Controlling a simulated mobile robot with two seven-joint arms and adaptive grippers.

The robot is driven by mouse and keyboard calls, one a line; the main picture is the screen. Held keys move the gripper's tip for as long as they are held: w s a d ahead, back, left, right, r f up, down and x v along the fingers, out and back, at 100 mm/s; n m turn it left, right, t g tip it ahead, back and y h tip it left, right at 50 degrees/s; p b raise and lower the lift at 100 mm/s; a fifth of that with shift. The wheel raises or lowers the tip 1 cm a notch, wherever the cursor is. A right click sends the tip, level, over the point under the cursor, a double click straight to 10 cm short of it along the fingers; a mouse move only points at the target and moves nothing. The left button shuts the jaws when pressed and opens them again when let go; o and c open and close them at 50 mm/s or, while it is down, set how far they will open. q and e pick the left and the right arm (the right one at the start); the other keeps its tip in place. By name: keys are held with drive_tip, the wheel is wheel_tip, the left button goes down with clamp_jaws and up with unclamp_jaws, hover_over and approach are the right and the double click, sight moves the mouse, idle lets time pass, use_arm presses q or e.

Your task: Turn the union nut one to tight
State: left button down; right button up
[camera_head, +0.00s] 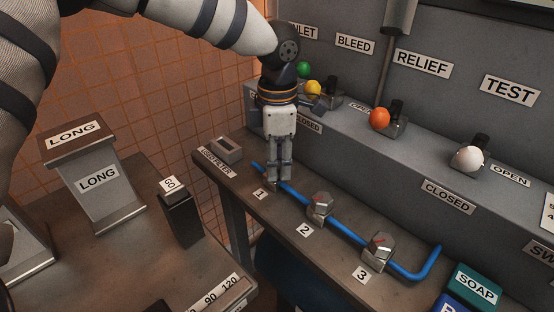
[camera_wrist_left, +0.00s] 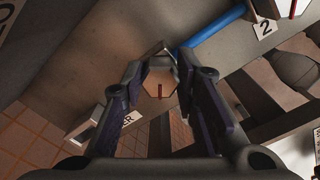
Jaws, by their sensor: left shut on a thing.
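My left gripper (camera_head: 279,172) points straight down onto the blue pipe (camera_head: 345,225) at the label "1" (camera_head: 261,194). Its fingers hide nearly all of union nut one in the head view. In the left wrist view, union nut one (camera_wrist_left: 160,78) is a hexagonal metal nut with a red mark on its face. It sits between the two fingers of my left gripper (camera_wrist_left: 160,92), which is shut on it. Union nut two (camera_head: 320,206) and union nut three (camera_head: 378,251) are grey hex nuts further along the pipe, each with a red mark. My right gripper is not in view.
Behind the bench stands a grey ledge (camera_head: 420,170) with green, yellow, orange and white valve knobs. A small box (camera_head: 227,149) by the "USED FILTER" label is left of the nut. The "GO" block (camera_head: 180,217) and "LONG" stand (camera_head: 97,178) are on the left table.

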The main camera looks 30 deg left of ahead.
use_arm(q)
drive_tip(key=m, duration=0.5)
drive_tip(key=shift+s+p, duration=0.1)
drive_tip(key=shift+p, duration=0.2)
drive_tip(key=shift+s+m, duration=0.1)
drive_tip(key=shift+m, duration=2.2)
drive_tip(key=c, duration=1.2)
unclamp_jaws()
drive_tip(key=shift+c, duration=0.2)
drive_tip(key=shift+r, duration=0.1)
wheel_tip(320, 180, up, 12)
